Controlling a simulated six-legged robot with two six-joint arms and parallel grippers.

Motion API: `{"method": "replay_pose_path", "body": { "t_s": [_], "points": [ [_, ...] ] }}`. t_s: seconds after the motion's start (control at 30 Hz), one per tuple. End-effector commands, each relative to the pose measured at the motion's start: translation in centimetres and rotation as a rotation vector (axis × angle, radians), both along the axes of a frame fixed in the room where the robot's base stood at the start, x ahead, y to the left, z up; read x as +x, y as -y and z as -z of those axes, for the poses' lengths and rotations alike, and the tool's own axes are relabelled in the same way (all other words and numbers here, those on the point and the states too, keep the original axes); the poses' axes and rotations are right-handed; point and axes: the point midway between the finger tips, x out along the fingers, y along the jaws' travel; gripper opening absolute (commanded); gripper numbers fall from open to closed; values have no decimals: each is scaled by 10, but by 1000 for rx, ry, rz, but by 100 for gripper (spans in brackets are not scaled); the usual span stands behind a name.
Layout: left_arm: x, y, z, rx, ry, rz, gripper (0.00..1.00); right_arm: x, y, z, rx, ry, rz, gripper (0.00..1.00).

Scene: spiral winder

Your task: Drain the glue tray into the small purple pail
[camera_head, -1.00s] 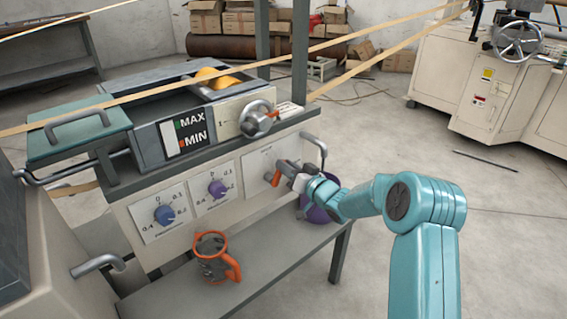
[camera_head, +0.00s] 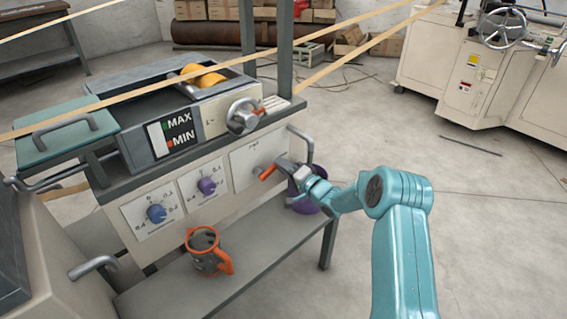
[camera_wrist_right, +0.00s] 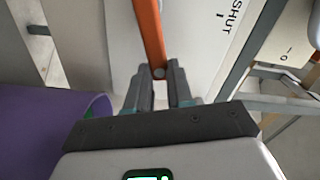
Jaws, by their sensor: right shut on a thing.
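The glue tray (camera_head: 140,98) is the open trough on top of the machine, with yellow rollers (camera_head: 203,76) at its far end and a MAX/MIN level window on its front. A valve with an orange lever (camera_head: 267,173) sits on the front panel below it. My right gripper (camera_head: 283,166) is shut on the orange lever; in the right wrist view the lever (camera_wrist_right: 149,35) runs up from between the fingertips (camera_wrist_right: 158,82). The purple pail (camera_head: 305,200) stands on the lower shelf, partly hidden behind my right gripper; its side also shows in the right wrist view (camera_wrist_right: 45,135). My left gripper is not in view.
An orange-rimmed jug (camera_head: 207,251) stands on the shelf (camera_head: 240,262) left of the pail. Two knobs (camera_head: 206,186) are on the panel left of the valve. A metal handle (camera_head: 305,138) sticks out right of it. Paper bands cross above the machine.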

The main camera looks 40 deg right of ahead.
Motion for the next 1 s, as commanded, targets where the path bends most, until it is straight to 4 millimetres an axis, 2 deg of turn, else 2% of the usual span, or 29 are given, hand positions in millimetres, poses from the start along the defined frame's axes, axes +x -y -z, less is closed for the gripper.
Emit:
{"method": "replay_pose_path", "body": {
  "t_s": [0.3, 0.73, 0.77, 0.83, 1.0],
  "points": [
    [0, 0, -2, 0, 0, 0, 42, -1, -2, 6, 80, -8, 0, 0],
    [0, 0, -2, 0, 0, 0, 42, -1, -3, 7, 88, -9, 0, 0],
    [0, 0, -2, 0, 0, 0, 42, -1, -3, 7, 88, -9, 0, 24],
    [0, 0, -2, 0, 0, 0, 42, -1, -3, 7, 88, -9, 0, 47],
    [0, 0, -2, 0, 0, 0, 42, 0, -2, 6, 87, -9, 1, 47]
  ]
}}
